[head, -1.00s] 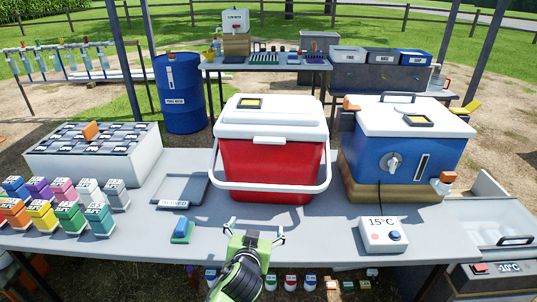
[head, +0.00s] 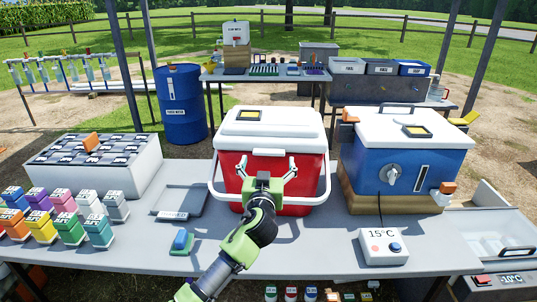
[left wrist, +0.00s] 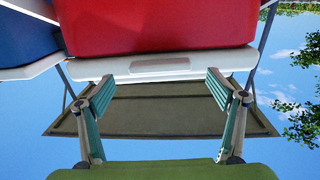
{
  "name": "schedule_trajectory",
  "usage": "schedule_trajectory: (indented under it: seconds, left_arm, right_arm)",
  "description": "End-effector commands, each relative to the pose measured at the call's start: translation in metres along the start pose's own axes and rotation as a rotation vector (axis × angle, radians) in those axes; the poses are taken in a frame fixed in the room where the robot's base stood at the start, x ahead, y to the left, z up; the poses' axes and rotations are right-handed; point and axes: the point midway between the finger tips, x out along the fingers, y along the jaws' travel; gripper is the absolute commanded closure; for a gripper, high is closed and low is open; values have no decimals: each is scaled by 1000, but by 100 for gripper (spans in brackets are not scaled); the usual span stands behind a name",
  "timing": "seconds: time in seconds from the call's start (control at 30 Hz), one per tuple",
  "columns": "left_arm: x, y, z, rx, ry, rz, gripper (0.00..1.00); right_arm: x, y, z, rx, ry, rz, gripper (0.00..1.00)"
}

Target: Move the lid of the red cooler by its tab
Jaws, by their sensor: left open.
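The red cooler (head: 238,172) stands on the table with its white lid (head: 268,123) closed on top. The lid's pale tab (head: 268,152) juts from the middle of its front edge. My left gripper (head: 268,165) is open and empty in front of the cooler, its fingers spread on either side of the tab's line. In the left wrist view, which is upside down, the tab (left wrist: 160,64) on the lid (left wrist: 90,70) lies between and beyond the open fingers (left wrist: 158,82). I cannot see contact with it. My right gripper is out of view.
The cooler's white handle (head: 325,183) hangs around its front, close to my left gripper. A blue cooler (head: 370,165) stands at right, and a grey tray (head: 180,202) lies at left. A temperature box (head: 383,247) sits front right. The table front between is mostly clear.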

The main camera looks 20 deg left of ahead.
Motion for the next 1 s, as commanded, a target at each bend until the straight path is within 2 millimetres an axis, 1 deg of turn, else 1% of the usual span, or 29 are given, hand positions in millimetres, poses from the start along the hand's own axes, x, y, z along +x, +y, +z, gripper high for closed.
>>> schedule_trajectory:
  seconds: [0.03,0.1,0.3,0.43,0.7,0.73,0.93,1.0]
  left_arm:
    - [8,0,-1,3,0,-1,14]
    - [17,0,-2,2,1,0,14]
    - [34,0,0,0,0,0,14]
    - [39,0,0,0,-1,0,14]
    - [40,0,0,0,-1,0,14]
    - [40,0,0,0,-1,0,17]
    - [40,0,0,0,-1,0,68]
    - [40,0,0,0,-1,0,70]
  right_arm:
    - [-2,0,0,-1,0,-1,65]
    - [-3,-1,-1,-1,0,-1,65]
    - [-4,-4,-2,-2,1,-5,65]
    - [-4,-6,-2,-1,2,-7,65]
    - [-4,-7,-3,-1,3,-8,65]
    - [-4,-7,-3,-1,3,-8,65]
    - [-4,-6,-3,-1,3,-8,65]
    - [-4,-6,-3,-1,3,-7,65]
